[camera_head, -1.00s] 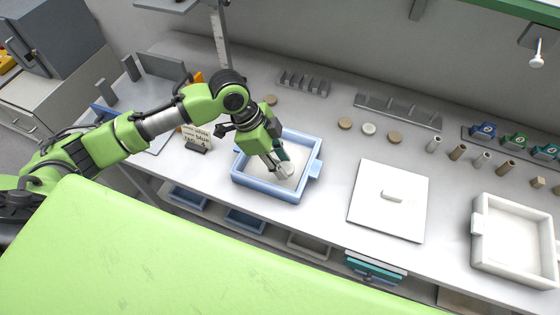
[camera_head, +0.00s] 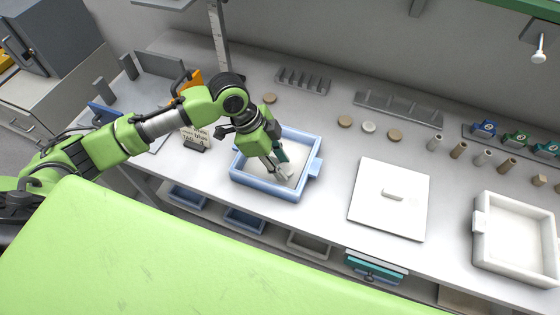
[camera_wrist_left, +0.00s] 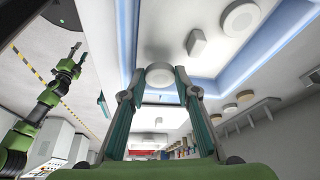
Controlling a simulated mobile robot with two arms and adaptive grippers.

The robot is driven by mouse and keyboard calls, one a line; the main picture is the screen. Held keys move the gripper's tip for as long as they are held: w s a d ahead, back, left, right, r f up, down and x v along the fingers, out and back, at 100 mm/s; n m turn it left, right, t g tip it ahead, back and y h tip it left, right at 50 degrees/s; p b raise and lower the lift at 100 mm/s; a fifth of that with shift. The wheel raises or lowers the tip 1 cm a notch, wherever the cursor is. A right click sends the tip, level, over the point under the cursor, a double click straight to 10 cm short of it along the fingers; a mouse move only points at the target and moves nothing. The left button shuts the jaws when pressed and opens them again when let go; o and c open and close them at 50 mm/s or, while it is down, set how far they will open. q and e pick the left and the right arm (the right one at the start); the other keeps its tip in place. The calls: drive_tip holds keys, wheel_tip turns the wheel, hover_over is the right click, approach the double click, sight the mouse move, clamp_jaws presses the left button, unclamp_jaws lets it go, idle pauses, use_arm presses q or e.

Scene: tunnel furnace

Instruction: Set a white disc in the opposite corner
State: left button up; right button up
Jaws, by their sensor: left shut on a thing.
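My left gripper (camera_head: 284,174) is inside the blue-walled tray (camera_head: 262,187), near its front right part. It is shut on a white disc (camera_wrist_left: 160,75), which shows between the fingertips in the left wrist view. In the head view the fingers largely hide the held disc. The left wrist view also shows another white disc (camera_wrist_left: 241,18) and a white block (camera_wrist_left: 197,42) on the tray floor, apart from the held disc. I cannot tell whether the held disc touches the floor. A green arm with a small dark end (camera_wrist_left: 77,52), likely my right one, shows at the left there.
A white square lid (camera_head: 388,205) lies right of the blue tray, and an empty white tray (camera_head: 515,238) stands farther right. Several small discs (camera_head: 368,127) lie behind. A sign card (camera_head: 194,138) stands left of the blue tray. Bench between tray and lid is clear.

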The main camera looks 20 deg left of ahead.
use_arm(q)
drive_tip(key=shift+f, duration=0.15)
drive_tip(key=shift+f+b, duration=0.6)
drive_tip(key=shift+f, duration=0.7)
drive_tip(key=shift+f, duration=0.2)
drive_tip(key=o, duration=1.1)
drive_tip(key=v, duration=1.2)
